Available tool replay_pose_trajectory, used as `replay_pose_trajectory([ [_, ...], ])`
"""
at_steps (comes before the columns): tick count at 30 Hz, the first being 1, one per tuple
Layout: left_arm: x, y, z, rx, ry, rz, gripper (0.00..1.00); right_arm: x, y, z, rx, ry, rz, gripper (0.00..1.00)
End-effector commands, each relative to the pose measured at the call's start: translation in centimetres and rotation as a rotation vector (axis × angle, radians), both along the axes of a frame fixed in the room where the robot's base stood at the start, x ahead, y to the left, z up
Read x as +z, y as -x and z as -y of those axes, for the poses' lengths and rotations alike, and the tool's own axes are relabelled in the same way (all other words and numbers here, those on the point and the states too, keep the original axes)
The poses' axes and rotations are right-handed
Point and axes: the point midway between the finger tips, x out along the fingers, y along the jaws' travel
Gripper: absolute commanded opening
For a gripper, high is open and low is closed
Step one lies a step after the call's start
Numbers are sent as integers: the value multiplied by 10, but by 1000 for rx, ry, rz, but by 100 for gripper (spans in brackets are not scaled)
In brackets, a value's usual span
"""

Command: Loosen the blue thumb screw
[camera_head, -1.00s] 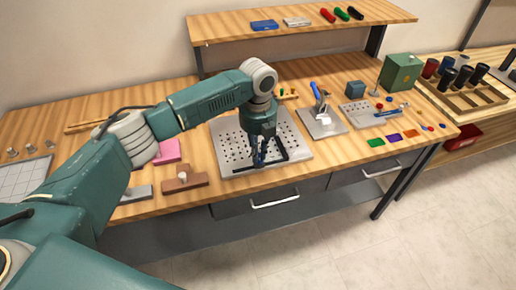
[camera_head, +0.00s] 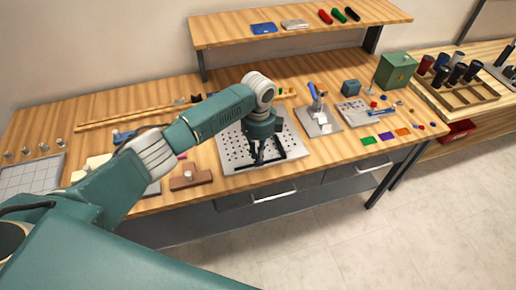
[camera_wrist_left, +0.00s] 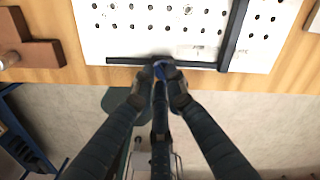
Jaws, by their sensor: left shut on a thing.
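The blue thumb screw (camera_wrist_left: 160,71) shows as a small bit of blue between the fingertips of my left gripper (camera_wrist_left: 161,77) in the left wrist view. The gripper is shut on it, and the fingers hide most of the screw. It sits at a black bar (camera_wrist_left: 122,61) along the front edge of the light perforated plate (camera_wrist_left: 130,25). In the head view my left gripper (camera_head: 257,157) points down at the plate's front edge (camera_head: 232,150), and the screw cannot be made out there. My right gripper is not in view.
A brown block (camera_head: 190,179) lies left of the plate, and a clamp with a blue handle (camera_head: 317,100) stands on its right. A green box (camera_head: 395,70) is at the back right. The table's front edge is close to the gripper; the floor lies below.

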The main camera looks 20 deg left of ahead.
Motion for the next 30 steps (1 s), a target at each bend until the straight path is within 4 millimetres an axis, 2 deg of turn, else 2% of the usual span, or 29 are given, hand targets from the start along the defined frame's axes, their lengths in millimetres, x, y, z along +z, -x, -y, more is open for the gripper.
replay_pose_trajectory([
  [1, 5, -1, 0, 47, 1, 3, 0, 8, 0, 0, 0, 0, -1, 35],
  [12, 5, -2, 2, 397, 1, 5, 0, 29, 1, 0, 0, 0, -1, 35],
  [30, 2, -3, 3, 876, -1, 7, 0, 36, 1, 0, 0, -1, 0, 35],
])
